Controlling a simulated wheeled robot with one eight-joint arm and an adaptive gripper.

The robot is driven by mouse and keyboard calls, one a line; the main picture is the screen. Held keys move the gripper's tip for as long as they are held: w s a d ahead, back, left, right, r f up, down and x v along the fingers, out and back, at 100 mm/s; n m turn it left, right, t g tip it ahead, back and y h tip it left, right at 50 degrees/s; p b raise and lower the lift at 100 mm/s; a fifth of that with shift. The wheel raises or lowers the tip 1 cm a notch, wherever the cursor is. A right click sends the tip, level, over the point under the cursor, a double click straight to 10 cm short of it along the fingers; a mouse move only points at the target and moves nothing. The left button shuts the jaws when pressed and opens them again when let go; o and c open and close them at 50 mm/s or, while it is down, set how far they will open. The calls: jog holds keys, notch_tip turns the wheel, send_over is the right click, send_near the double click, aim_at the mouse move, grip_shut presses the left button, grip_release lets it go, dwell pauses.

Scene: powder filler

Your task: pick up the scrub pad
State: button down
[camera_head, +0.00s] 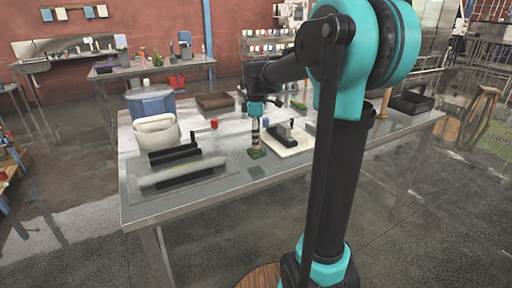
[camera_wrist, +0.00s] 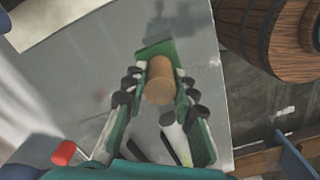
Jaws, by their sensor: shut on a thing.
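The scrub pad shows as a green pad with a brown round knob (camera_wrist: 160,85) in the wrist view. My gripper (camera_wrist: 161,88) has its fingers on both sides of the knob and is shut on it. In the head view, my gripper (camera_head: 256,135) points down over the grey table (camera_head: 220,180), with the green pad (camera_head: 257,153) under its fingertips. A dark patch shows on the table just in front of the pad. I cannot tell for sure whether the pad touches the table or hangs slightly above it.
A white board (camera_head: 296,148) with a dark device stands close right of my gripper. A black rack (camera_head: 174,153), a grey roll (camera_head: 182,173) and a white bin (camera_head: 155,133) stand to the left. A brown tray (camera_head: 215,101) lies behind. The table's front middle is clear.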

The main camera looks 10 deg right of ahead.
notch_tip(320, 180, up, 16)
jog(key=shift+r, duration=0.2)
